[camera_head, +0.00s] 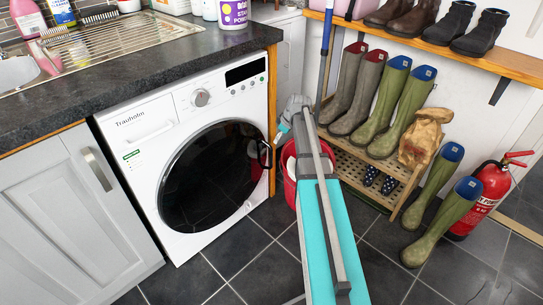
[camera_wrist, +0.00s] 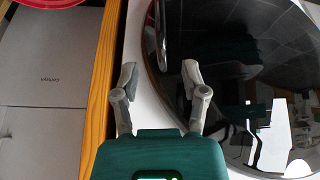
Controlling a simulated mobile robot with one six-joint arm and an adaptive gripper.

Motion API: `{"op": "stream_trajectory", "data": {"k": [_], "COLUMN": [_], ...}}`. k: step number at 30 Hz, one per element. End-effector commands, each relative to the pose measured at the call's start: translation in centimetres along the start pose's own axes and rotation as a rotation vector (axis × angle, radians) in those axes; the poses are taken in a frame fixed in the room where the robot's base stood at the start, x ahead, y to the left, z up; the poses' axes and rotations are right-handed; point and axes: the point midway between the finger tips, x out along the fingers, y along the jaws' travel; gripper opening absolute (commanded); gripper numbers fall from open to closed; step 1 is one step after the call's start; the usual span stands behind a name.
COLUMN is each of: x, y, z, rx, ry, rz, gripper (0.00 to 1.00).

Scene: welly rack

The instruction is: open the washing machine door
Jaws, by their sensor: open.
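The white washing machine (camera_head: 150,120) stands under the dark worktop, its front facing the room. Its round dark glass door (camera_head: 208,180) looks shut, flush in the front. The door handle (camera_head: 265,154) is at the door's right edge. In the wrist view the dark door (camera_wrist: 250,60) fills the right side, with the handle (camera_wrist: 161,35) near the top, beyond my fingertips. My gripper (camera_wrist: 158,78) is open and empty, one finger over the white front and wood edge, the other over the door's rim. In the head view my arm hides part of the area right of the machine.
A red bucket (camera_head: 290,178) stands on the floor right of the machine, partly behind my arm. A wooden boot rack (camera_head: 345,160) with several wellies and a red fire extinguisher (camera_head: 482,200) are farther right. Dark floor tiles (camera_head: 190,283) before the machine are clear.

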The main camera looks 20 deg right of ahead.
Motion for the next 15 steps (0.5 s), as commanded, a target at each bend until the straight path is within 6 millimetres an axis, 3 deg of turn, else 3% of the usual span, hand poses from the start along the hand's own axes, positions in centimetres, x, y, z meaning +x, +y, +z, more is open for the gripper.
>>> {"op": "stream_trajectory", "data": {"k": [15], "x": [4.7], "y": [0.0], "z": [0.1], "rx": [-0.001], "ry": [0.0], "rz": [0.0], "gripper": [0.57]}}
